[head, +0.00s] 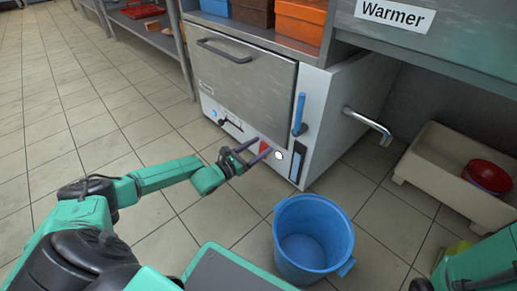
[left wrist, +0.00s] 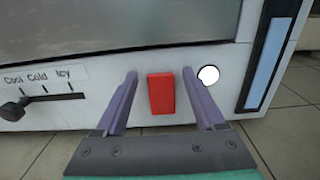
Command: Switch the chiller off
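The chiller (head: 245,75) is a white box with a grey door and a low front strip. A red rectangular switch (left wrist: 161,93) sits on that strip; it also shows in the head view (head: 264,147). My left gripper (left wrist: 159,72) is open, with one purple finger on each side of the switch and a gap on both sides. Whether the fingertips touch the panel I cannot tell. A white round spot (left wrist: 208,75) is just right of the right finger. A dark lever (left wrist: 14,110) sits at the left under a Cool, Cold, Icy scale. My right gripper is out of view.
A blue bucket (head: 312,238) stands on the floor in front of the chiller. A cream trough (head: 440,165) holds a red bowl (head: 488,177). The tiled floor at left is clear.

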